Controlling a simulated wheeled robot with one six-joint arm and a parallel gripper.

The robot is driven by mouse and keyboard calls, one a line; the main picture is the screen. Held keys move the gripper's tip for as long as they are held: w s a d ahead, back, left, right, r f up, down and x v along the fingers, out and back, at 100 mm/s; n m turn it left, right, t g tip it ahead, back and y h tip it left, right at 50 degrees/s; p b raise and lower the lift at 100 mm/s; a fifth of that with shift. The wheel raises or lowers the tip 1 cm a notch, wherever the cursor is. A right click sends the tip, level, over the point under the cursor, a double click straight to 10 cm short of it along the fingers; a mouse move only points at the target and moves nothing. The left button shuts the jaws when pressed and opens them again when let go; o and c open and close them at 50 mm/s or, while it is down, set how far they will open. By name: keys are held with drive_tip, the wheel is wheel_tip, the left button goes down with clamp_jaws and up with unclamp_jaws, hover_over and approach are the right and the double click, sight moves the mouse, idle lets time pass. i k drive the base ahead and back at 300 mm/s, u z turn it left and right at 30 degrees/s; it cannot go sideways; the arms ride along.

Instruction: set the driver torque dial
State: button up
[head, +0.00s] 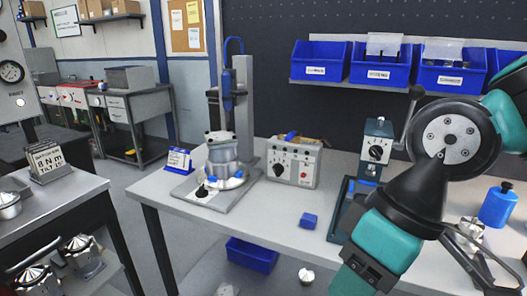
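A blue driver (228,90) hangs upright on a grey column over a fixture holding a metal housing (223,150). Right of it, a grey control box (304,158) stands on the bench. Its front has a black dial (279,170) with marks around it, and a red button. A second black dial (376,153) is on the grey head of a blue bench device further right. The dial labels are too small to read, so I cannot tell which is the torque dial. My arm crosses the right side and leaves at the bottom; my gripper is not in view.
The white bench (262,228) has a small blue block (309,220) near its front. A blue bottle (498,205) stands at the right. Blue bins (319,62) hang on the back wall. A blue crate (251,254) sits below. Bench space before the control box is mostly free.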

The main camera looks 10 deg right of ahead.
sight(278, 169)
drive_tip(key=z, duration=0.05)
drive_tip(key=k, duration=0.45)
drive_tip(key=u, duration=1.3)
drive_tip(key=i, duration=1.15)
drive_tip(key=z, duration=0.1)
